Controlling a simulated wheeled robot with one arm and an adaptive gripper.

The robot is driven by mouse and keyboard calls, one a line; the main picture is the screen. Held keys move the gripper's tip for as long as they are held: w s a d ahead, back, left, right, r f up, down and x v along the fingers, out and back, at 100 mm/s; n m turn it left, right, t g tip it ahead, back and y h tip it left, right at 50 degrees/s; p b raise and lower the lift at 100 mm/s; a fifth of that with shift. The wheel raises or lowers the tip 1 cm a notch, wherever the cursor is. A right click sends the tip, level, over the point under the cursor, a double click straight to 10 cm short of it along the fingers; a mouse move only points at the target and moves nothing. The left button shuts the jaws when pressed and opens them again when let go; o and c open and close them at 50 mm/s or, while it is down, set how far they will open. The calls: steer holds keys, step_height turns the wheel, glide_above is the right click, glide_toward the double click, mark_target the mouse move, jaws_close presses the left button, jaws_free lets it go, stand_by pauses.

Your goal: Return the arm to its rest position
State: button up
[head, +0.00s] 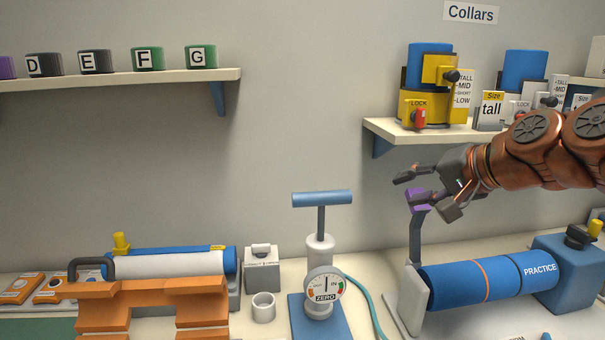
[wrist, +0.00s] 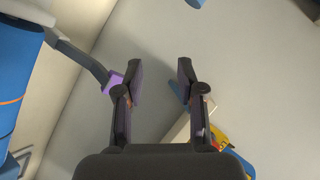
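My arm (head: 545,145) reaches in from the right edge in the head view, in front of the collar shelf. My gripper (head: 428,192) is at its left end, above the counter. In the wrist view my gripper (wrist: 160,82) has its two fingers apart, with nothing between them. A purple-tipped grey lever (head: 417,205) stands close to the fingers in the head view. In the wrist view the purple tip (wrist: 113,82) lies just left of the left finger; I cannot tell whether they touch.
The blue PRACTICE cylinder (head: 480,283) lies below my gripper. The collar shelf (head: 385,130) is behind the arm. A gauge pump (head: 322,285) stands on the counter to the left, with an orange stand (head: 150,290) farther left. The wall space left of my gripper is clear.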

steer(key=s+a+f+n+g+h+p, duration=0.25)
steer(key=s+a+f+n+g, duration=0.35)
steer(key=s+f, duration=0.6)
steer(key=s+d+f+g+h+p, duration=0.1)
steer(key=s+f, duration=0.4)
steer(key=s, duration=0.5)
steer(key=s+d+f+g+h+p, duration=0.2)
steer(key=s+f, duration=0.4)
steer(key=s, duration=0.4)
steer(key=shift+d+f+g+h, duration=0.2)
steer(key=shift+d+g+h, duration=0.25)
steer(key=shift+d+g, duration=0.6)
